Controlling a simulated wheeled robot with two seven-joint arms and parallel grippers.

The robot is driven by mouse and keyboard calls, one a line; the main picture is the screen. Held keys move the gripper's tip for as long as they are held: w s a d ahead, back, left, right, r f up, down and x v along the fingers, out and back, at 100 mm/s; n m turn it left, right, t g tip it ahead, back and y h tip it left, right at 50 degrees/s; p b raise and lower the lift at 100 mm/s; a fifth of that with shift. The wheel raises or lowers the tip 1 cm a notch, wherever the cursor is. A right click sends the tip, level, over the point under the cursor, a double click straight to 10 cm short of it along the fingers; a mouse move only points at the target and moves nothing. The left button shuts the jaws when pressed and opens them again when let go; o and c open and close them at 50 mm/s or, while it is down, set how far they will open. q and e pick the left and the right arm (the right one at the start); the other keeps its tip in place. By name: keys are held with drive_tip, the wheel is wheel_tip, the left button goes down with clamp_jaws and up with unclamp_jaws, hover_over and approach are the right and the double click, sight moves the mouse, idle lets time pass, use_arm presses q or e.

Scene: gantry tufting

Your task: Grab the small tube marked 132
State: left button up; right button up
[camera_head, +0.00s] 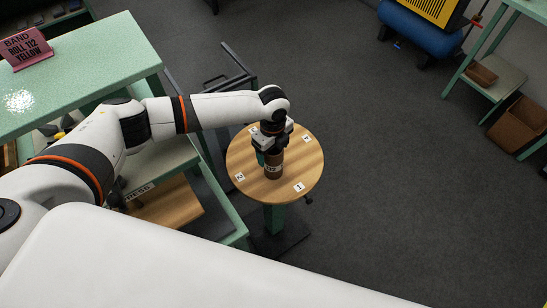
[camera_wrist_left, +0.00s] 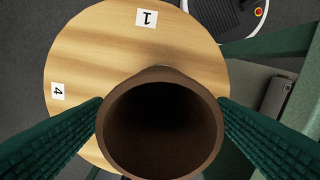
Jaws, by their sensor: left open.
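A small brown tube (camera_head: 273,166) stands upright on a round wooden table (camera_head: 246,160). Part of a dark marking shows on its side, reading something like 132, partly hidden by the gripper. My left gripper (camera_head: 268,152) points down over the tube from above. In the left wrist view the tube's open, hollow top (camera_wrist_left: 162,130) lies between the two green ribbed fingers of my left gripper (camera_wrist_left: 160,118). The fingers are open, one on each side of the tube, close to its wall. I cannot tell whether they touch it. My right gripper is not in view.
White number labels, such as 1 (camera_head: 299,187) and 2 (camera_head: 239,176), lie around the tabletop's edge. A green bench (camera_head: 100,60) with a pink sign (camera_head: 26,48) stands at the left. Open dark floor lies to the right; a brown bin (camera_head: 520,122) is beyond it.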

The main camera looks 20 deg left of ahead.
use_arm(q)
drive_tip(key=shift+s+d+f+p, duration=0.1)
drive_tip(key=shift+f+p, duration=0.35)
drive_tip(key=shift+f, duration=1.5)
drive_tip(key=c, duration=1.1)
drive_tip(key=shift+r, duration=0.1)
